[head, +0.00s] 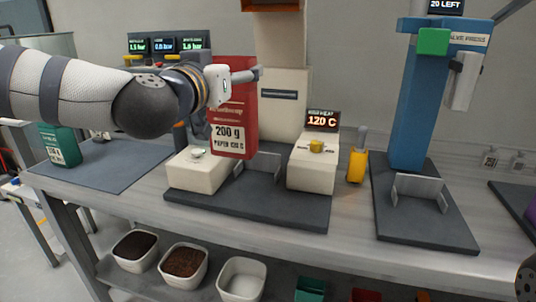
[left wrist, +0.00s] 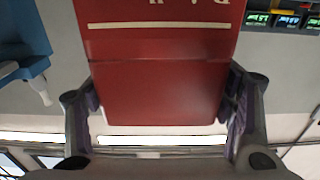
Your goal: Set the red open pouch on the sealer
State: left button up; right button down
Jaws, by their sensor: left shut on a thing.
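The red pouch (head: 232,126) hangs upright in my left gripper (head: 247,76), its label reading 200 g. In the left wrist view the red pouch (left wrist: 160,70) fills the space between the two fingers of my left gripper (left wrist: 162,110). The sealer is probably the cream machine (head: 282,104) with a 120 C display (head: 322,119), a yellow knob and a dark base plate (head: 250,206). The pouch is in front of its left part, above a metal bracket (head: 258,168); whether it touches anything is unclear. My right gripper is not clearly seen.
A green pouch (head: 59,146) stands on a dark mat (head: 110,165) at the left. A blue press (head: 410,100) with its own bracket (head: 420,190) stands at the right. A yellow tool (head: 357,165) stands between the machines. Tubs of powder (head: 183,262) sit on the lower shelf.

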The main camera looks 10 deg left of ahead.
pick_arm(q)
jog(key=w+d+f+b, duration=0.1)
jog(key=w+f+b, duration=0.2)
jog(key=w+f, duration=0.8)
jog(key=shift+f+b, duration=0.3)
jog(key=shift+f, duration=0.45)
pick_arm(e)
jog(key=s+f+g, duration=0.1)
jog(key=s+f, duration=0.3)
jog(key=f, duration=0.1)
jog(key=shift+s+g, duration=0.25)
jog(key=shift+g, duration=0.15)
pick_arm(q)
jog(key=shift+d, duration=0.15)
jog(key=shift+f, duration=0.15)
jog(key=o, duration=0.9)
jog(key=shift+f, duration=0.1)
jog(key=shift+c, duration=0.2)
